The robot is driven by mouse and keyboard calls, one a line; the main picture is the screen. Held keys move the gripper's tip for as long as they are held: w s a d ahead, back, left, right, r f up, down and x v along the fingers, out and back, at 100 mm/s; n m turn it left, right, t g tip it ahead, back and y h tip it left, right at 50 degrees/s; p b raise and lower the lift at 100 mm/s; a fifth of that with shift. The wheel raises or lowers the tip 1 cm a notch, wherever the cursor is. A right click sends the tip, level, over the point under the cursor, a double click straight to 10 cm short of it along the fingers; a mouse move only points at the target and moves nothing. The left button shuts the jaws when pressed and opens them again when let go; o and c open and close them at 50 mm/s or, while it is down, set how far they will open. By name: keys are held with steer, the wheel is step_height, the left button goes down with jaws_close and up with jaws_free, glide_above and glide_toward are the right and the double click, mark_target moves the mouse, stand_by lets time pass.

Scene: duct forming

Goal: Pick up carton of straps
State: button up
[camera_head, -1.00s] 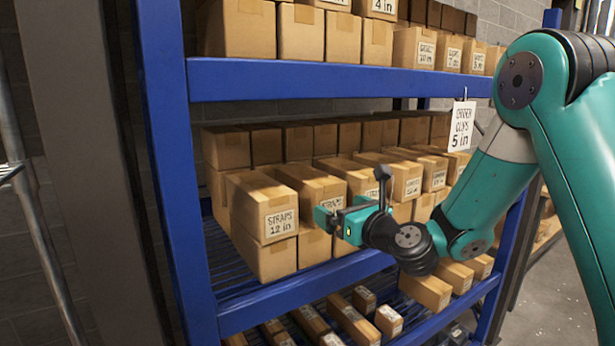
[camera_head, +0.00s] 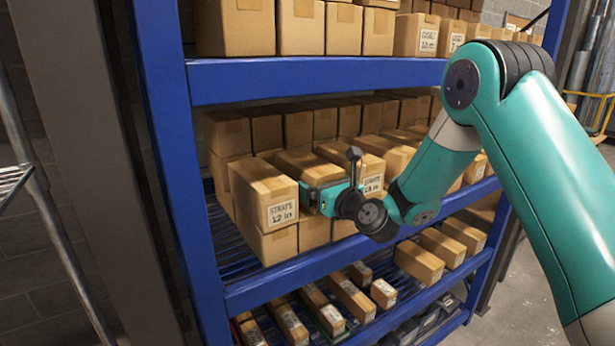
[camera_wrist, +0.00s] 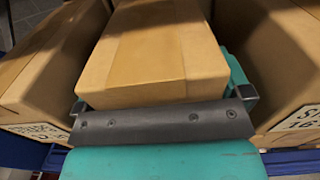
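A cardboard carton (camera_head: 310,167) lies on the middle shelf, second from the left in the front upper row. Its labelled front is hidden behind my gripper. The carton to its left (camera_head: 265,190) is marked "STRAPS 12 in". My gripper (camera_head: 312,198) is at the front end of the second carton. In the wrist view this carton (camera_wrist: 155,60) lies between my fingers (camera_wrist: 162,100), with its long top running away from me. The left finger is close to the carton's side; a small gap shows at the right finger. The gripper looks open around it.
Cartons stand close on both sides, the right one (camera_wrist: 275,60) beside my finger. The blue upper shelf beam (camera_head: 320,80) passes above. A blue post (camera_head: 175,170) stands at left. Lower-shelf cartons (camera_head: 350,298) lie below. The aisle at right is clear floor.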

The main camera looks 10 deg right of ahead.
steer(key=c, duration=0.7)
steer(key=shift+r, duration=0.2)
